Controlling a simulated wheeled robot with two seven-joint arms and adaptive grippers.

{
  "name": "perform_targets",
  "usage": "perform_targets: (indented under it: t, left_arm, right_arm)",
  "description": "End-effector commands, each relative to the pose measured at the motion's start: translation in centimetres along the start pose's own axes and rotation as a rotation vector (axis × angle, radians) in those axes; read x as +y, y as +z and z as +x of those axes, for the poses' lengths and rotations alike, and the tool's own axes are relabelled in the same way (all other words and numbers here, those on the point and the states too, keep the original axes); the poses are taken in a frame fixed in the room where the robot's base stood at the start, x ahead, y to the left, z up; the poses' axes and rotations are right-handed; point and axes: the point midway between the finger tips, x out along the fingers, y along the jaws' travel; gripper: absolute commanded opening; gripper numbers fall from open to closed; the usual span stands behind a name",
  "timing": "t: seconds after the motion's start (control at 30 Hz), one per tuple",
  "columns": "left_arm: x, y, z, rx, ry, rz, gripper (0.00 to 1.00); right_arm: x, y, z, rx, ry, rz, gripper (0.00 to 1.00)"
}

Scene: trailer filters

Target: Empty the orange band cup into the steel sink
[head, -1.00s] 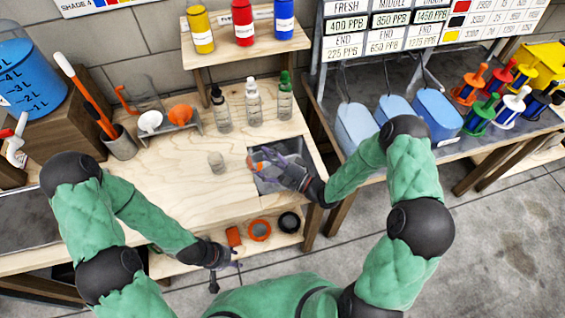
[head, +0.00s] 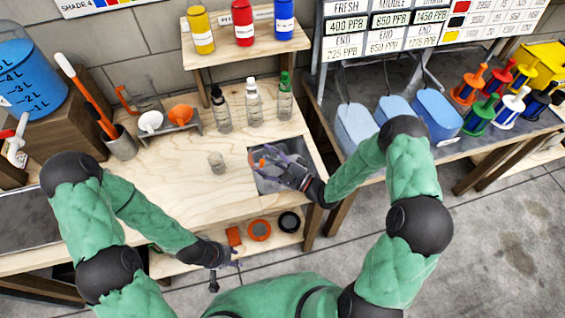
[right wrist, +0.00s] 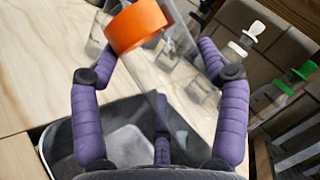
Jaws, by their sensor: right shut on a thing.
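The orange band cup (right wrist: 138,27) is clear with an orange band, and it is between the purple fingers of my right gripper (right wrist: 155,50) in the right wrist view. My right gripper (head: 276,165) is shut on it, above the steel sink (head: 268,187). In the head view only a bit of the orange band (head: 261,162) shows. The cup is tilted; its contents cannot be made out. The sink's grey rim and basin (right wrist: 55,150) show below the fingers in the wrist view. My left gripper (head: 226,273) hangs in front of the bench, empty, its fingers too small to judge.
Another clear cup (head: 216,162) stands on the bench left of the sink. Bottles with black, white and green caps (head: 253,102) stand behind it. Orange and black rings (head: 259,230) lie on the lower shelf. The bench's middle left is bare.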

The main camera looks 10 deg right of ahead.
Motion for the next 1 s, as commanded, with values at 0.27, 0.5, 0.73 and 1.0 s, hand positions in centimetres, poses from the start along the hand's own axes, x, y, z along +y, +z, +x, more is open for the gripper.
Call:
perform_targets:
  t: [0.27,0.5,0.73,1.0]
  left_arm:
    - [0.03,0.0,-0.09,0.0,0.0,0.0,0.4]
    - [0.06,0.01,-0.15,0.0,0.0,0.0,0.4]
    - [0.08,0.01,-0.22,0.0,0.0,0.0,0.4]
    - [0.1,0.01,-0.28,0.0,0.0,0.0,0.4]
  right_arm:
    - [-0.26,-0.06,-0.03,0.0,-0.013,0.027,0.29]
    - [-0.45,-0.12,-0.06,-0.001,-0.023,0.051,0.29]
    - [-0.64,-0.16,-0.07,-0.001,-0.033,0.075,0.29]
    - [-0.85,-0.22,-0.1,-0.002,-0.045,0.103,0.29]
